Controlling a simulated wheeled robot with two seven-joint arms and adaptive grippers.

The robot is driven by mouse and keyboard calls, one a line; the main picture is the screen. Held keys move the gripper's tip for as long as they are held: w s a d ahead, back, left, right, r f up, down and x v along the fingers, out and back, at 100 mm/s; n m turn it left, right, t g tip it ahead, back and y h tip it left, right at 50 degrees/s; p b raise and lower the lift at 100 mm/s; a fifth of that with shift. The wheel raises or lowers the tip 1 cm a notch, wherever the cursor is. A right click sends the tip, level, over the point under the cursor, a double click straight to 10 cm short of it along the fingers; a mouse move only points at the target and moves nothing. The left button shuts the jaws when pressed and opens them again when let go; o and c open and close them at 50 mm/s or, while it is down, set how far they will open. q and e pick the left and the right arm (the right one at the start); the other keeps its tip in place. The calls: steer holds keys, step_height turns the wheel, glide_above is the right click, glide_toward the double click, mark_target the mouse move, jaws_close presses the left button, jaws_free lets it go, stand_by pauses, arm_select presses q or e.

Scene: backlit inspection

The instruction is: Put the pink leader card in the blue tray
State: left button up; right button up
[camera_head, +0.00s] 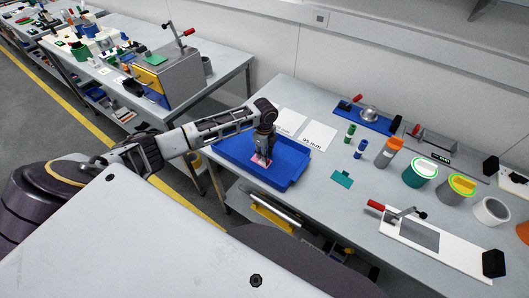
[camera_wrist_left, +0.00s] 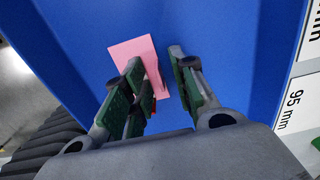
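The pink leader card (camera_head: 257,165) is inside the blue tray (camera_head: 225,151), below the fingers of my left gripper (camera_head: 263,157). In the left wrist view the pink card (camera_wrist_left: 133,48) shows against the blue tray floor (camera_wrist_left: 225,45), partly hidden by a finger. It looks flat on the floor. The green-padded fingers of my left gripper (camera_wrist_left: 158,85) stand apart, with a clear gap between them, so it is open. Whether a fingertip touches the card I cannot tell. My right gripper is not in view.
White cards (camera_head: 317,135) lie behind the tray, one marked 95 mm. Small cylinders (camera_head: 360,149), several cans (camera_head: 419,172) and a white board with a toggle clamp (camera_head: 430,241) stand farther right.

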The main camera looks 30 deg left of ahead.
arm_select(q)
steer(key=shift+r, duration=0.1)
step_height(320, 180, up, 12)
stand_by(0.9)
stand_by(0.7)
